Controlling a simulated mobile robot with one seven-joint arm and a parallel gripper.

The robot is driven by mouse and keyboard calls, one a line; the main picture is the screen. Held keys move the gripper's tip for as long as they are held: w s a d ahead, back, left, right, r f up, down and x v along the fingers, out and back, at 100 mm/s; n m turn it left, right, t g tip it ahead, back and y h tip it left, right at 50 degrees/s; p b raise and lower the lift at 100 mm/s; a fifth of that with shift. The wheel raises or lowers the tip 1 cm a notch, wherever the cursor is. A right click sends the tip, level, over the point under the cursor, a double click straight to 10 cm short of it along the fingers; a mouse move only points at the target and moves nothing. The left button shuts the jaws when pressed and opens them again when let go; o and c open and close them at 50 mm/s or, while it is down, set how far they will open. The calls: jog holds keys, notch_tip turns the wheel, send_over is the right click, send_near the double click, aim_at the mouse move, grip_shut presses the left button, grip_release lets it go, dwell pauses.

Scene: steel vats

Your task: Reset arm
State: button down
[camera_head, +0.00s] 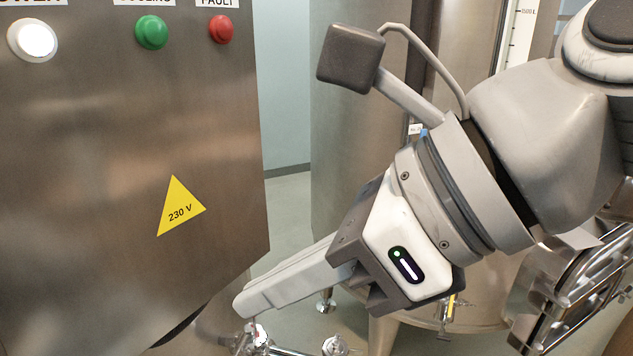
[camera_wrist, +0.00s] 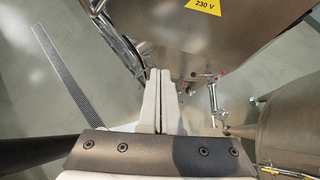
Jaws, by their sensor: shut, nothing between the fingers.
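My arm reaches in from the right in the head view. My gripper (camera_head: 243,306) points down and to the left, with its long pale fingers together and nothing between them. It also shows in the wrist view (camera_wrist: 160,74), where the two fingers lie side by side.
The panel carries a white lamp (camera_head: 34,40), a green button (camera_head: 151,33), a red button (camera_head: 221,29) and a yellow 230 V sign (camera_head: 180,207). A steel vat (camera_head: 345,130) stands behind my arm. Pipe fittings (camera_head: 335,345) are below the gripper. A floor grate (camera_wrist: 62,70) lies left.

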jog(key=w+d+f+n+t+h+b, duration=0.1)
jog(key=w+d+f+n+h+b, duration=0.2)
jog(key=d+f+n, duration=0.5)
jog(key=w+d+f+n+t+h+b, duration=0.1)
jog(key=w+d+f+n+h+b, duration=0.3)
jog(key=d+f+n, duration=0.4)
notch_tip(320, 180, down, 9)
jog(key=w+n+h, duration=0.1)
jog(key=n+h, duration=0.1)
jog(key=n, duration=0.4)
jog(key=shift+d+t, duration=0.4)
jog(key=shift+a, duration=0.1)
